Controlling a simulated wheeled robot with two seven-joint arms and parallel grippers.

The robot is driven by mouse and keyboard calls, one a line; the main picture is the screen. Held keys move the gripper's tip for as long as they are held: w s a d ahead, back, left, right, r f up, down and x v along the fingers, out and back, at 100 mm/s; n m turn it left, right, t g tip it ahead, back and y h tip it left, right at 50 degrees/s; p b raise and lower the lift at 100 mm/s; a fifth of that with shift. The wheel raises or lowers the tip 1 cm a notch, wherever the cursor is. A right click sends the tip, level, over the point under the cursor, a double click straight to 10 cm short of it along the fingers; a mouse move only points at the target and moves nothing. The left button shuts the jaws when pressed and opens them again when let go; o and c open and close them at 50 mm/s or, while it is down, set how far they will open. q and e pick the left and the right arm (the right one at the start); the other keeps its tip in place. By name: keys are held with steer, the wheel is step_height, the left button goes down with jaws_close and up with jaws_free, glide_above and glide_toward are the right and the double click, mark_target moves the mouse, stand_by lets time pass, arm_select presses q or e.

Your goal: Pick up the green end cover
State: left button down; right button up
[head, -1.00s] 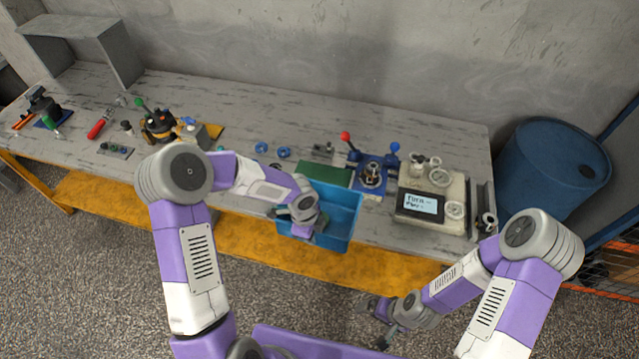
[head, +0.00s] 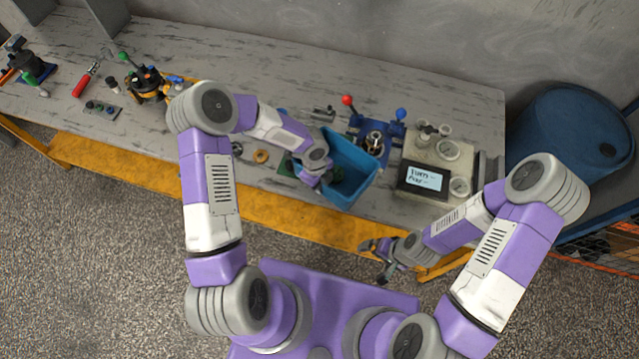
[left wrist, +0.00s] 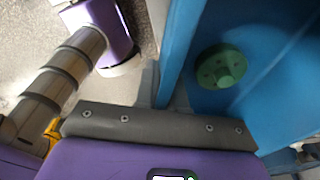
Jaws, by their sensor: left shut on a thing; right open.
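The green end cover (left wrist: 221,66) is a round green disc with small holes, lying inside the blue bin (left wrist: 177,55) in the left wrist view. In the head view, the blue bin (head: 352,195) stands at the table's front edge, and a dark green patch (head: 346,180) shows inside it. My left gripper (head: 322,181) is at the bin's left side, shut, apparently on the bin's wall; its fingertips are hidden in both views. The end cover lies apart from it. My right gripper (head: 376,258) is open and empty in front of the table.
A blue fixture (head: 376,143) with red and blue knobs stands behind the bin. A grey machine with a screen (head: 424,180) is to its right. An orange ring (head: 261,156) lies on the table to the left. A blue drum (head: 570,140) stands at the right.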

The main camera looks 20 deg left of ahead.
arm_select(q)
steer(key=shift+w+f, duration=0.15)
steer(key=shift+f, duration=2.1)
steer(key=shift+f, duration=0.1)
steer(key=c, duration=1.7)
jaws_free()
steer(key=shift+f+b, duration=0.1)
steer(key=shift+b, duration=0.2)
steer(key=o, duration=0.5)
steer(key=shift+c, duration=0.2)
steer(key=shift+r, duration=0.2)
